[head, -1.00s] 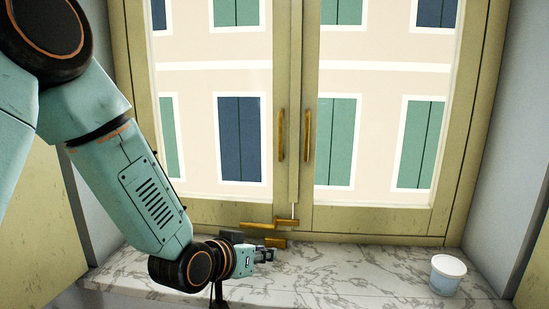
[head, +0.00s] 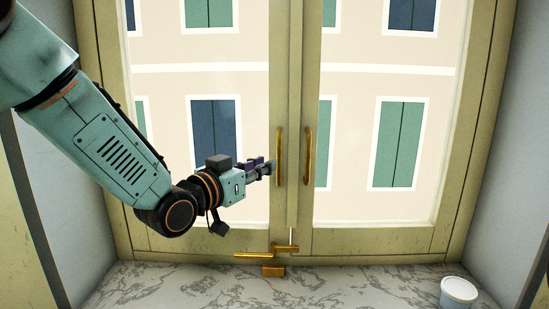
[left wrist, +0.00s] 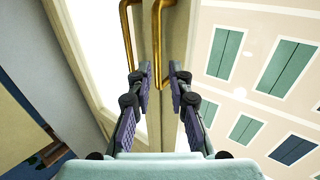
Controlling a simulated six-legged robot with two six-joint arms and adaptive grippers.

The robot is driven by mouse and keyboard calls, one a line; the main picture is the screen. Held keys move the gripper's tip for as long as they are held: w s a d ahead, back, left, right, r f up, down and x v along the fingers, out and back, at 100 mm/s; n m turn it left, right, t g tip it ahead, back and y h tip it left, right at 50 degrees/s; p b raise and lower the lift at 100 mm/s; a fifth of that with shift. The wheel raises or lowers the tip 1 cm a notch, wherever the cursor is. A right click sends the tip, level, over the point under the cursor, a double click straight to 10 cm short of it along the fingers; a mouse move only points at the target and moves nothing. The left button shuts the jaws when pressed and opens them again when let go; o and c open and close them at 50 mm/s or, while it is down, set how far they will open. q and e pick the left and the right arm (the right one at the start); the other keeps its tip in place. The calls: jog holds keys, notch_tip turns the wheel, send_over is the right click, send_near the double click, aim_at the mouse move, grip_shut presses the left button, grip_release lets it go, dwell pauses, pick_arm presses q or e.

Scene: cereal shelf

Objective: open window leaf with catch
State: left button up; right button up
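The window has two cream-framed leaves, left (head: 258,238) and right (head: 375,240), meeting at a middle post. Each has a vertical brass handle, left (head: 279,157) and right (head: 308,156). The brass catch (head: 257,254) sits at the bottom where the leaves meet, its bar lying level. My left gripper (head: 271,169) is beside the left handle in the head view. In the left wrist view its fingers (left wrist: 159,76) are apart, with both handles, one (left wrist: 127,30) and the other (left wrist: 158,35), beyond them. I cannot tell whether a finger touches a handle. My right gripper is not in view.
A marble sill (head: 215,287) runs below the window. A white-lidded tub (head: 458,292) stands at its right end. Side walls close in on both sides. The middle of the sill is clear.

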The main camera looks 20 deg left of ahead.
aim_at(278, 160)
pick_arm(q)
jog(key=p+x, duration=0.1)
jog(key=x, duration=0.5)
jog(key=shift+f, duration=0.15)
jog(key=shift+d, duration=0.5)
jog(key=shift+a, duration=0.25)
jog(key=shift+c, duration=0.7)
grip_shut()
